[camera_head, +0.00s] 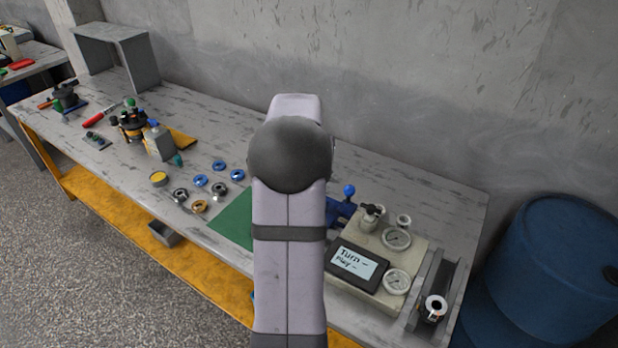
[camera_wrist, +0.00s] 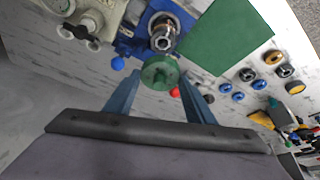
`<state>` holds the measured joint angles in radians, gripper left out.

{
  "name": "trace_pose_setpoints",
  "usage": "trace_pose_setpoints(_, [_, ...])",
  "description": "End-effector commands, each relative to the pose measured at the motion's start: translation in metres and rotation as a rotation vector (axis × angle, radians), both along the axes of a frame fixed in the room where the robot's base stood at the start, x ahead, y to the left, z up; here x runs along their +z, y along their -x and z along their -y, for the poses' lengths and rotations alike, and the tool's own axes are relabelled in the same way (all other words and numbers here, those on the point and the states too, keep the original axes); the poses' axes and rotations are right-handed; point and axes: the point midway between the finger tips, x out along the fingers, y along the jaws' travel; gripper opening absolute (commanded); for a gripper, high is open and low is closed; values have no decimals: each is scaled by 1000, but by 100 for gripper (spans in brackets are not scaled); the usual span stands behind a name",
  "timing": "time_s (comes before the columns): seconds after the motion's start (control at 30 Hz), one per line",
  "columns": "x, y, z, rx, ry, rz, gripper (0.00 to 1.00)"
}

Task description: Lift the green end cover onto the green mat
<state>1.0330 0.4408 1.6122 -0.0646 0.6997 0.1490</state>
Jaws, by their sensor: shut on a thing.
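The green end cover (camera_wrist: 160,75), a round disc with a small centre hole, is between the fingertips of my gripper (camera_wrist: 158,82) in the wrist view. My gripper is shut on it. The cover appears raised above the bench, beside a blue fixture (camera_wrist: 135,45) that holds a metal motor part (camera_wrist: 163,33). The green mat (camera_wrist: 228,38) lies up and to the right of the cover in the wrist view. In the head view the mat (camera_head: 233,217) shows left of my arm, which hides my gripper, the cover and part of the mat.
Several blue and metal rings (camera_head: 219,188) lie left of the mat. A gauge box with a screen (camera_head: 357,264) stands to its right. A blue ball-ended handle (camera_head: 349,190) rises near the fixture. The visible part of the mat is bare.

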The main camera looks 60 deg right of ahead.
Motion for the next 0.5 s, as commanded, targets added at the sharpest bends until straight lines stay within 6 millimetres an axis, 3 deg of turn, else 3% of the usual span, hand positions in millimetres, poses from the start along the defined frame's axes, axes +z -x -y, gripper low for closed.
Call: trace_pose_setpoints(0.5, [6,0,1,-1,3,3,18])
